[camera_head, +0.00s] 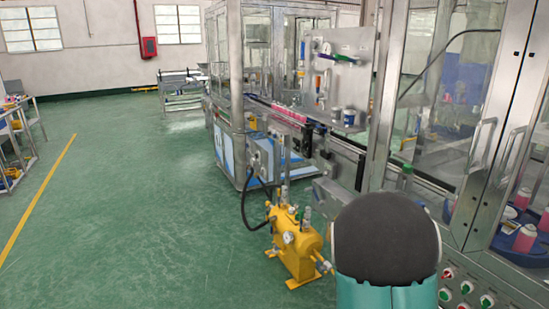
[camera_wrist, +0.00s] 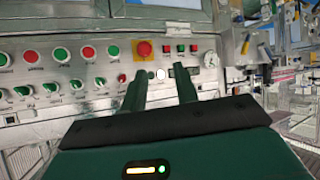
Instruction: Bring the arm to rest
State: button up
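My gripper (camera_wrist: 160,78) shows in the wrist view with its two dark fingers apart and nothing held between them. It points at a metal control panel (camera_wrist: 35,98) with rows of red and green buttons and knobs. A red emergency button on a yellow plate (camera_wrist: 144,50) shows just beyond the fingertips. How far the fingertips are from the panel is hard to tell. In the head view my arm (camera_head: 385,245) shows as a dark rounded, teal part at the lower right; my gripper is hidden there.
A glass-walled machine with a conveyor (camera_head: 290,115) fills the right side. Pink cans (camera_head: 525,238) stand inside it at the far right. A yellow tank with a gauge (camera_head: 295,250) stands on the floor beside my arm. The green floor (camera_head: 130,200) to the left is clear.

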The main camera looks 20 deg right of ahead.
jog(key=w+a+r+n+t+y, duration=0.15)
jog(key=a+r+y, duration=0.35)
jog(key=a, duration=0.5)
jog(key=w+a+r+n+t+y, duration=0.1)
jog(key=w+a+r+n+y, duration=0.15)
jog(key=a+r, duration=0.65)
jog(key=s+a+r+n+g+y, duration=0.1)
jog(key=s+a+r+n, duration=0.2)
jog(key=s+a, duration=0.3)
jog(key=s+a+r+n+g+y, duration=0.1)
jog(key=s+a+r, duration=0.4)
jog(key=s, duration=0.5)
jog(key=shift+s+a+n+g, duration=0.3)
jog(key=shift+a+n+g, duration=0.35)
jog(key=shift+a+n, duration=0.5)
jog(key=shift+d, duration=0.3)
